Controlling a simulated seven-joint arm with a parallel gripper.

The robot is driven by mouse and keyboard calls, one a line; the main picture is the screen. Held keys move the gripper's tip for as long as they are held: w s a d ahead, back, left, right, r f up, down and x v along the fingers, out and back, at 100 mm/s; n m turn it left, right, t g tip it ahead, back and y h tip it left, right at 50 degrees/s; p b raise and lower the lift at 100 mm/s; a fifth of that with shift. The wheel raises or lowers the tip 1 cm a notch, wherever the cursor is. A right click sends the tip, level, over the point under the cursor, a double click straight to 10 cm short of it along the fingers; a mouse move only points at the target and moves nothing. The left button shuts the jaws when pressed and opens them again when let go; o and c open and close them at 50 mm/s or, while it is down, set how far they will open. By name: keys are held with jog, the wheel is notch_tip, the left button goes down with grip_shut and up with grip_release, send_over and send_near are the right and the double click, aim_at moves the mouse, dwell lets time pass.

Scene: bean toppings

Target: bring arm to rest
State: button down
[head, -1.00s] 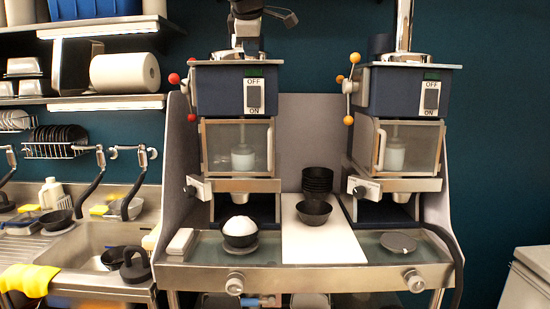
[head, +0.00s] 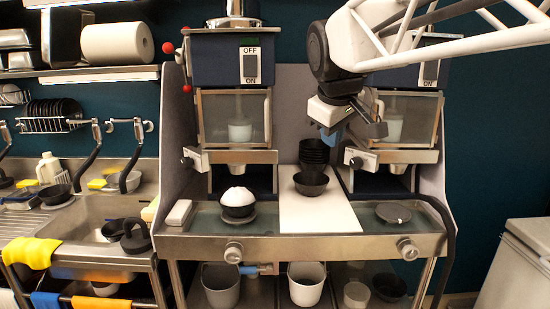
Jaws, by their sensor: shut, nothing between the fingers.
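My gripper (head: 336,130) hangs at the end of my arm in front of the right-hand machine, in the upper right of the head view. It is shut and empty. It is above and a little right of the stack of black bowls (head: 314,151), apart from it. A black bowl heaped with white (head: 237,197) stands on a round pad under the left machine (head: 232,110). The right machine (head: 405,130) is partly hidden behind my arm.
A loose black bowl (head: 311,184) sits on the white board (head: 318,213) between the machines. An empty round pad (head: 393,213) lies at right. A sink (head: 85,232) stands at left, with shelves above. A grey chest (head: 528,245) stands at far right.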

jog(key=s+d+f+m+g, duration=0.1)
jog(key=s+d+f+m, duration=0.2)
jog(key=s+f, duration=0.8)
jog(key=s+d+f+m+g, duration=0.1)
jog(key=s+d+f+m, duration=0.3)
jog(key=s+f, duration=0.8)
jog(key=shift+d+f+m+g+y, duration=0.15)
jog(key=shift+f+m+g+y, duration=0.15)
jog(key=shift+f+m, duration=0.45)
